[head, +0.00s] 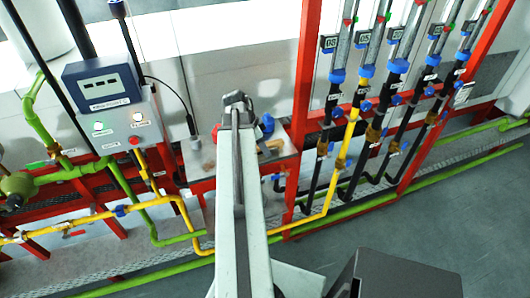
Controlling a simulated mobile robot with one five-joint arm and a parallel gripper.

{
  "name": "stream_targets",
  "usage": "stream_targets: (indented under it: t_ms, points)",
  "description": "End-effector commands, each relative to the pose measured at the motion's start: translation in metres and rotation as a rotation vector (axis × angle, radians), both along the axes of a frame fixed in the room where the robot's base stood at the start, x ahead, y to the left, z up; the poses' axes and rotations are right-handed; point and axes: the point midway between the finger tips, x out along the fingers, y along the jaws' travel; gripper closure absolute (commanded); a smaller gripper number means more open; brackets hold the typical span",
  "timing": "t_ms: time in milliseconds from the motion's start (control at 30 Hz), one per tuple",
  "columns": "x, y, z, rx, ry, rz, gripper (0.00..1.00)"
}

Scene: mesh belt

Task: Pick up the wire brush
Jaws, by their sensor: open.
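A small tan, wooden-looking piece (270,147), which may be the wire brush, lies on a small grey shelf (287,160) beyond my arm. It is too small to make out bristles. My gripper (237,99) is at the far end of my raised arm, in the upper middle of the head view. It is open, and no held object shows. In the picture it appears up and left of the tan piece, apart from it. My arm covers the middle of the shelf and anything behind it.
A blue item (267,123) and a red item (216,133) are by the shelf. A control box (104,85) with a cable is at left. Red frames, yellow pipe (345,150) and green pipes surround the shelf. Grey floor (440,215) is clear at right.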

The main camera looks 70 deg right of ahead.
Motion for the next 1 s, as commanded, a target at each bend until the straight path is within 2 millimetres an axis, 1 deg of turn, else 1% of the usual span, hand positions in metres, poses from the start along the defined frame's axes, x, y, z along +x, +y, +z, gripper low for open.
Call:
stream_targets:
  t_ms: [67,100,167,200,267,533,667,767,867,1000]
  points:
    - [0.000,0.000,0.002,0.000,0.000,0.000,0.49]
    - [0.000,0.000,0.002,0.000,0.000,0.000,0.55]
    - [0.000,0.000,0.002,0.000,0.000,-0.001,0.71]
    - [0.000,0.000,0.002,0.000,0.000,-0.001,0.82]
    - [0.000,0.000,0.002,0.000,0.000,-0.001,0.99]
    - [-0.001,0.000,0.002,0.000,0.000,-0.001,1.00]
    - [-0.001,0.000,0.010,0.000,0.000,-0.002,1.00]
    - [-0.001,0.000,0.023,0.000,0.000,-0.002,1.00]
    - [-0.001,0.000,0.043,0.000,0.000,-0.002,1.00]
    - [-0.001,0.000,0.074,0.000,0.000,-0.002,1.00]
